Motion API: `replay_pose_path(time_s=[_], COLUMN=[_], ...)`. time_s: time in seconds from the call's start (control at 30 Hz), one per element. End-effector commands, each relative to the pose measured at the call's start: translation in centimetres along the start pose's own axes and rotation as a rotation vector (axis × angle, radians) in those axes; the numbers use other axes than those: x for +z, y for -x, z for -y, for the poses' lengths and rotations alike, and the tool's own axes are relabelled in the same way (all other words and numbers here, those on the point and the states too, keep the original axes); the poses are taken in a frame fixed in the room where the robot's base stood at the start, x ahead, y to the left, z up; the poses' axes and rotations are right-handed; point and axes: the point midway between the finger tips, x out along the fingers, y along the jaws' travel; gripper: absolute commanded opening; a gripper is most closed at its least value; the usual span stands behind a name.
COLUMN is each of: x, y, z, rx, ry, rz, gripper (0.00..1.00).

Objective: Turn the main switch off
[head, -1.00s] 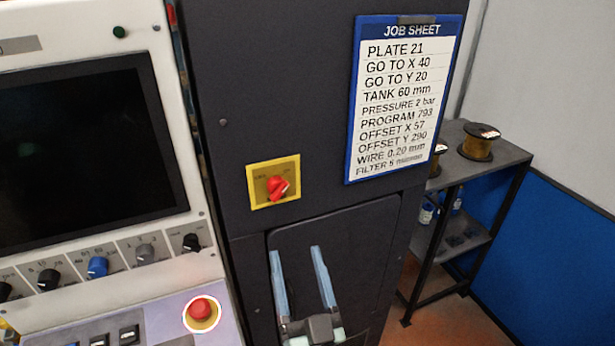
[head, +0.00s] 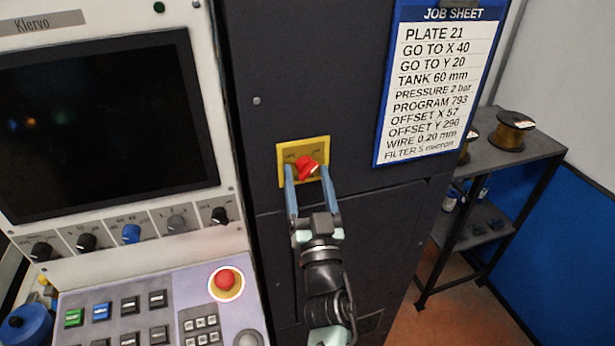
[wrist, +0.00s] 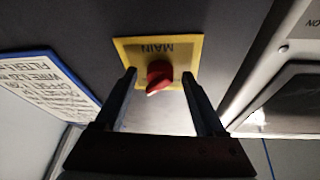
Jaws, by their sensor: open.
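The main switch is a red rotary knob (head: 307,168) on a yellow plate (head: 289,150) on the dark cabinet front. In the wrist view the red knob (wrist: 159,75) sits on the yellow plate (wrist: 190,45), which reads "MAIN" upside down. The knob's handle stands at a slant in both views. My gripper (head: 307,172) is open, with one finger on each side of the knob in the picture. In the wrist view my gripper (wrist: 159,76) also has its two fingertips apart, left and right of the knob, with visible gaps. I cannot tell how far the tips are from the plate.
A job sheet (head: 436,85) hangs on the cabinet to the right. The control panel with a dark screen (head: 105,120) and a red emergency button (head: 226,281) is at left. A shelf (head: 500,160) with wire spools (head: 513,132) stands at right.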

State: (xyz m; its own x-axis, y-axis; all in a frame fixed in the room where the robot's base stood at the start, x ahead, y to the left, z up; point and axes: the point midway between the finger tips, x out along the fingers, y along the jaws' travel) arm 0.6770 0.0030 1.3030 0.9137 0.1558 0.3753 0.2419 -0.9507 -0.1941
Motion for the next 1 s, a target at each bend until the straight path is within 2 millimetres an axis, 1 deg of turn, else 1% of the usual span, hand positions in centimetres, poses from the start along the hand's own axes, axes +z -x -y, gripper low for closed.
replay_pose_path(time_s=[0.27,0.37,0.4,0.67,0.7,1.0], x=[0.01,0.01,0.01,0.00,0.01,0.03], y=[-0.15,-0.14,-0.13,-0.12,-0.12,-0.12], z=[-0.01,-0.01,0.00,-0.01,-0.01,-0.07], rx=[0.001,0.000,0.000,0.000,0.001,-0.008], ry=[0.000,0.000,0.000,0.000,0.000,0.023], rz=[0.000,0.000,0.000,0.000,0.000,-0.001], gripper=[0.72,0.56,0.48,0.02,0.00,0.00])
